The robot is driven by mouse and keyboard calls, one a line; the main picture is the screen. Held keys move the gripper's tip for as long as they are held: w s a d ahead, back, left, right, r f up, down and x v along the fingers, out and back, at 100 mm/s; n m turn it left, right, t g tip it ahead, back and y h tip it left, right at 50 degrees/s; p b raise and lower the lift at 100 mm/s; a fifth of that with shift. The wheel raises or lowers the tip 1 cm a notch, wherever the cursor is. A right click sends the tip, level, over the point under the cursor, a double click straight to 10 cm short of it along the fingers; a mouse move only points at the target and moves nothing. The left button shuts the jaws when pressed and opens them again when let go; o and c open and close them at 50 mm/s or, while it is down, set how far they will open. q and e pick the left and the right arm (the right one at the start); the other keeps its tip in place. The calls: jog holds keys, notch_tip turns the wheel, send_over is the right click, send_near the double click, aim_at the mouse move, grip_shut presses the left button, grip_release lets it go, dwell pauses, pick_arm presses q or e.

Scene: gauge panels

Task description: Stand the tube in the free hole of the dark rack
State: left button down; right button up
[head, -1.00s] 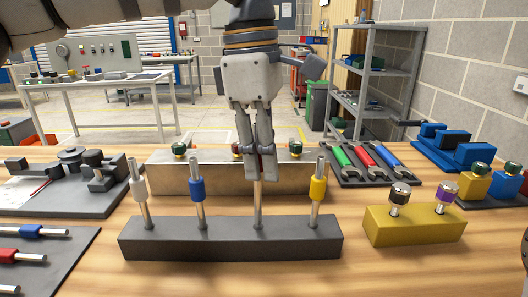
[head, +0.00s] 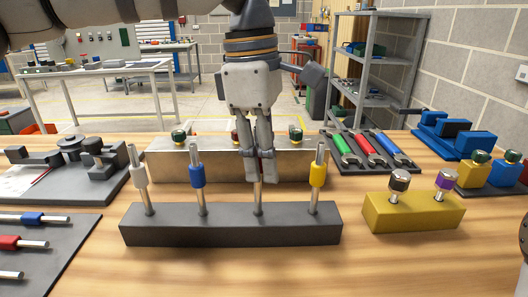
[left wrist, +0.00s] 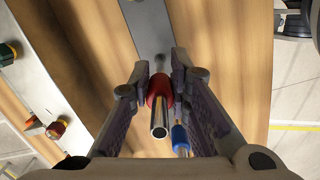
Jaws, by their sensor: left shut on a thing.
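The dark rack (head: 230,229) is a long bar at the front middle of the table. Tubes with white (head: 139,176), blue (head: 197,177) and yellow (head: 317,174) collars stand upright in it. My left gripper (head: 262,180) is above the rack, between the blue and yellow tubes, shut on a tube (head: 258,198). This tube is upright and its lower end meets the rack's top; how deep it sits cannot be seen. In the left wrist view its red collar (left wrist: 160,88) is between the fingers (left wrist: 160,98). My fingers hide its upper part in the head view.
A metal block (head: 220,166) with dark-capped pieces stands behind the rack. A yellow block (head: 414,213) with two capped pieces is to the right. A wrench tray (head: 372,165) lies behind it. A grey tray (head: 60,255) is at front left.

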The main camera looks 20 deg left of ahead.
pick_arm(q)
jog(key=shift+f, duration=1.15)
jog(key=c, duration=1.4)
grip_release()
jog(key=shift+r, duration=0.1)
jog(key=r, duration=0.4)
jog(key=a+r, duration=0.1)
jog(key=r, duration=0.6)
jog(key=shift+a+r, duration=0.15)
jog(key=shift+r, duration=0.25)
